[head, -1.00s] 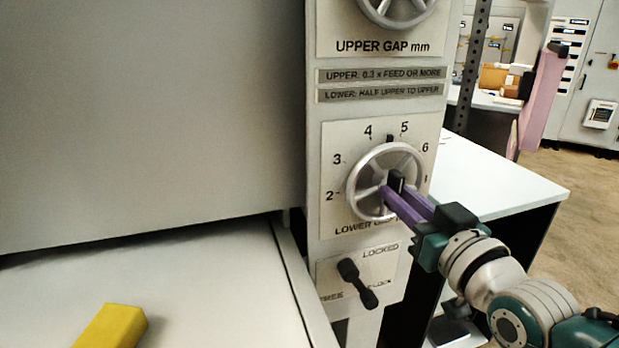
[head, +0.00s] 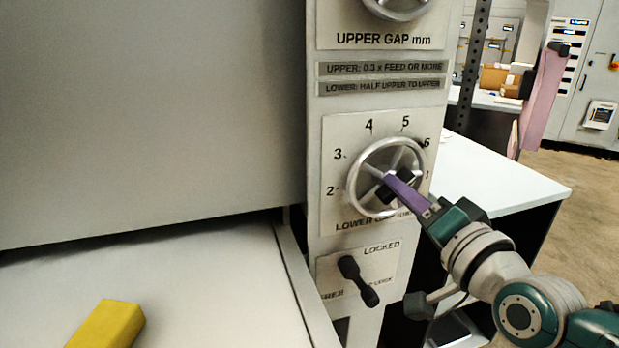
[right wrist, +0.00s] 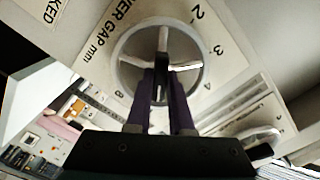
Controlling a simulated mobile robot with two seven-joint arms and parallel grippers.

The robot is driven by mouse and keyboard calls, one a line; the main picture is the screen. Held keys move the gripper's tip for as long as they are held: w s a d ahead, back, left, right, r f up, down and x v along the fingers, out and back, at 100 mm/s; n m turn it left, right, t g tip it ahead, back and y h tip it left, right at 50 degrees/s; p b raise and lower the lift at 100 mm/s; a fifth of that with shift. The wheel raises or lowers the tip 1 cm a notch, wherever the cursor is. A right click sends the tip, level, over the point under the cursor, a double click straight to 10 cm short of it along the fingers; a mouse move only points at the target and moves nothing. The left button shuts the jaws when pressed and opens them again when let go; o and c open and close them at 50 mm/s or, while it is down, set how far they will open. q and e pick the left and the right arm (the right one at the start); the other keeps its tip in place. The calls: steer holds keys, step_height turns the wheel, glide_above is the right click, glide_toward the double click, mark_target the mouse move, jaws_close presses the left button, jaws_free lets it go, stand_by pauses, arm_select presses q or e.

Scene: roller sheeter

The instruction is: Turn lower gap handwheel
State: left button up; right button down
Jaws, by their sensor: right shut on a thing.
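The lower gap handwheel (head: 353,187) is a round grey metal wheel with spokes, on a white dial plate numbered around its rim. In the head view, a dark mark on the wheel's rim stands near the 6. My right gripper (head: 393,184), with purple fingers, reaches in from the lower right and is shut on the handwheel near its dark hub. In the right wrist view the fingers (right wrist: 162,85) close at the middle of the wheel (right wrist: 187,67); their tips partly hide the hub. My left gripper is not in view.
A black lock lever (head: 357,280) sits just below the wheel, and the upper gap handwheel (head: 398,13) above it. A yellow block (head: 107,325) lies on the pale bed at lower left. A white table (head: 500,185) stands behind my right arm.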

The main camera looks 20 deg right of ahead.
steer(key=shift+m, duration=0.6)
steer(key=c, duration=0.8)
jaws_free()
steer(key=s, duration=1)
steer(key=shift+a, duration=0.35)
